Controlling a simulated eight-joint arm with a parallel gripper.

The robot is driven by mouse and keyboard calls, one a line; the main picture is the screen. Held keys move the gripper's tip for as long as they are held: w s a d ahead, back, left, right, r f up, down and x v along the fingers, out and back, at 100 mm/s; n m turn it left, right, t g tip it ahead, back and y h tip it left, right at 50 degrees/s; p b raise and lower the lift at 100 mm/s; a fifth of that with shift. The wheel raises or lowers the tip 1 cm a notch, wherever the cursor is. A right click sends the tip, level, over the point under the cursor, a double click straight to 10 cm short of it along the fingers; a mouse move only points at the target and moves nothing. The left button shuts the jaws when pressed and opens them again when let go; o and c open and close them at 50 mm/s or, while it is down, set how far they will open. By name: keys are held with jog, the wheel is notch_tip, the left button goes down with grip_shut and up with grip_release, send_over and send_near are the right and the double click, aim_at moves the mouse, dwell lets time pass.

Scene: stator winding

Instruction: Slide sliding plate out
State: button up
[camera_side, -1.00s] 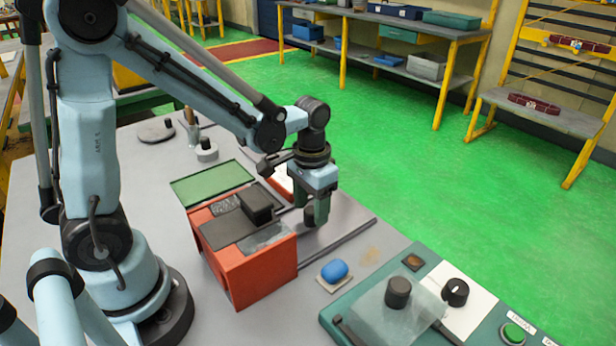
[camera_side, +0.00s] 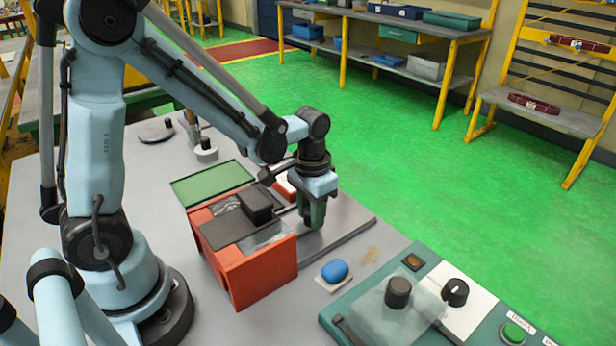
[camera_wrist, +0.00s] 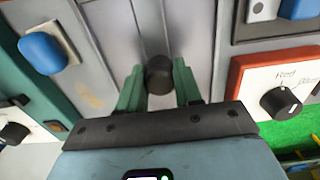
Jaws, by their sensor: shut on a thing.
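The sliding plate (camera_wrist: 188,35) is a flat grey panel, seen in the wrist view with a dark round knob (camera_wrist: 159,70) standing on it. My gripper (camera_wrist: 160,88) has its two green fingers on either side of the knob and is shut on it. In the side view my gripper (camera_side: 313,216) points down, low over the grey surface between the orange box and a dark rail (camera_side: 340,244). There the fingers hide most of the knob, and the plate's edges are hard to make out.
The orange box (camera_side: 262,272) with a black block (camera_side: 257,205) on top stands left of my gripper. A blue button (camera_side: 334,272) and a teal control panel (camera_side: 345,317) are in front. A red-framed dial box (camera_wrist: 236,80) sits close to my gripper in the wrist view.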

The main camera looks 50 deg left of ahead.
jog(key=shift+w, duration=4.9)
jog(key=o, duration=0.8)
jog(key=shift+c, duration=0.2)
jog(key=shift+r, duration=0.1)
jog(key=shift+r, duration=2.95)
jog(key=s+r+t, duration=0.2)
jog(key=s+t, duration=0.1)
jog(key=s, duration=0.4)
jog(key=s+r+t, duration=0.3)
jog(key=s+t, duration=0.1)
jog(key=s, duration=0.4)
jog(key=shift+s+r, duration=0.2)
jog(key=shift+r, duration=0.1)
